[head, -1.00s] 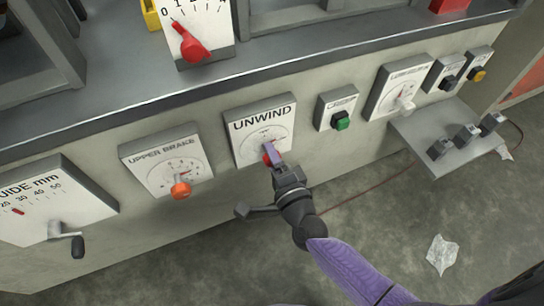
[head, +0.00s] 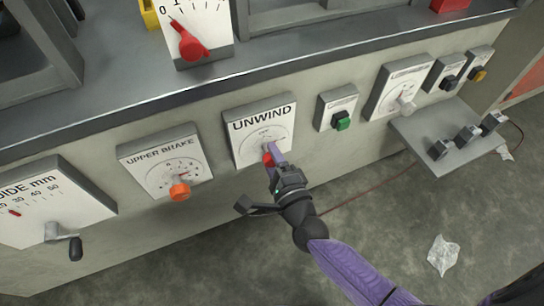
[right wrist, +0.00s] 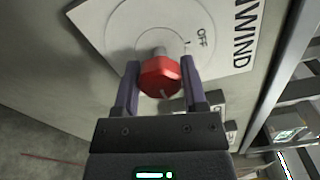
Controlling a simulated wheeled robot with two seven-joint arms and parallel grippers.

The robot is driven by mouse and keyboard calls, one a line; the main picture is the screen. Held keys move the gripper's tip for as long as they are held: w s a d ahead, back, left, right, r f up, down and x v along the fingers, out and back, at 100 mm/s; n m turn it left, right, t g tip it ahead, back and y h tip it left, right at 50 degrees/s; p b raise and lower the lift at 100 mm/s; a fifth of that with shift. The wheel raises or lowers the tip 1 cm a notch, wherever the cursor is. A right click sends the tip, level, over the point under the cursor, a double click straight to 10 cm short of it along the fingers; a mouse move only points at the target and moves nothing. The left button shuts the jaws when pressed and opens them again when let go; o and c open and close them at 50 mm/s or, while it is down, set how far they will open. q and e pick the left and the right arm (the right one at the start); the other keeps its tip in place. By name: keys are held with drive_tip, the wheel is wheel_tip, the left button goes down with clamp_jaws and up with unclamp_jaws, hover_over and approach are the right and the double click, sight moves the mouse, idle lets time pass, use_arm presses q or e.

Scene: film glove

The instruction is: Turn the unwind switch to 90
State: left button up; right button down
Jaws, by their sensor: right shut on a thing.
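The unwind switch is a red knob (head: 267,158) on a white plate (head: 248,126) labelled UNWIND, on the machine's front. In the right wrist view the red knob (right wrist: 160,77) sits between the two purple fingers of my right gripper (right wrist: 158,84), which is shut on it. An OFF mark shows on the dial beside the knob; the 90 mark cannot be read. In the head view my right gripper (head: 272,154) reaches the knob from below right and partly covers it. My left gripper is not in view.
The upper brake plate with an orange knob (head: 180,191) is to the left. A green button (head: 342,121) and a dial with a pale knob (head: 406,106) are to the right. A grey shelf (head: 455,160) with small black switches juts out at right.

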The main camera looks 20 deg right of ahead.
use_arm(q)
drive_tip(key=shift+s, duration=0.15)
use_arm(e)
drive_tip(key=shift+c, duration=0.7)
unclamp_jaws()
use_arm(q)
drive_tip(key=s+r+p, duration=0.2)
drive_tip(key=p, duration=0.1)
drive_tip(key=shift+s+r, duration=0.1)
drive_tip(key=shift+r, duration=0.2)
use_arm(e)
drive_tip(key=s, duration=1)
drive_tip(key=shift+d, duration=0.2)
drive_tip(key=shift+s, duration=0.1)
